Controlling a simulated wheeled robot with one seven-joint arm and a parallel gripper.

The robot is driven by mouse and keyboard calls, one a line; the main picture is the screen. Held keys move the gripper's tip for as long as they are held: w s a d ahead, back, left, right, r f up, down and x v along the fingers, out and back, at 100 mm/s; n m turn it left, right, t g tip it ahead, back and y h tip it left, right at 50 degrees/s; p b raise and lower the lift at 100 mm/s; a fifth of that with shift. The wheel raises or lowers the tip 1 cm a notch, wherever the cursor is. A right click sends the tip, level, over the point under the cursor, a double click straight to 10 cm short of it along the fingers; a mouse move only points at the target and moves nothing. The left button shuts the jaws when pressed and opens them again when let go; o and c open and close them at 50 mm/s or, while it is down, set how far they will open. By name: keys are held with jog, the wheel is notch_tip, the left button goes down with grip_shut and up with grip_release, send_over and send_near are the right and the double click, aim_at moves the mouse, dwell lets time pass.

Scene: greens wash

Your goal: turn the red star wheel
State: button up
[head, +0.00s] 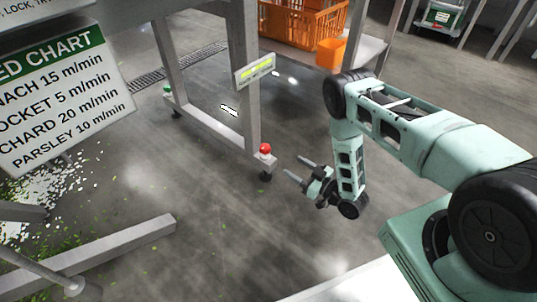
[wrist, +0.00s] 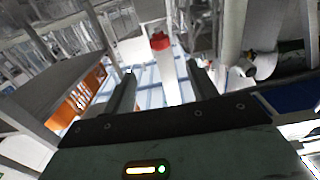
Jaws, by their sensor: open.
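The red star wheel (head: 265,148) sits low on the foot of a grey metal frame leg, above a small black caster; its lobes are too small to make out. In the wrist view a red cap (wrist: 160,41) on a pale post appears beyond my fingertips, in line with the gap between them. My gripper (head: 297,168) is open and empty, with its fingers pointing left toward the wheel. It is a short way right of the wheel and apart from it. Both fingers also show in the wrist view (wrist: 160,72).
A green knob (head: 167,88) is on the far foot. Orange crates (head: 301,22) stand behind. A speed chart (head: 60,95) hangs at left. Floor around my gripper is clear.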

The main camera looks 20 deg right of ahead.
aim_at(269, 151)
jog(key=b+x, duration=0.6)
jog(key=x, duration=0.5)
jog(key=shift+w+a+f, duration=0.1)
jog(key=shift+w+a, duration=0.15)
jog(key=shift+w, duration=0.1)
jog(key=shift+w+a, duration=0.2)
jog(key=shift+w, duration=0.15)
jog(key=c, duration=1)
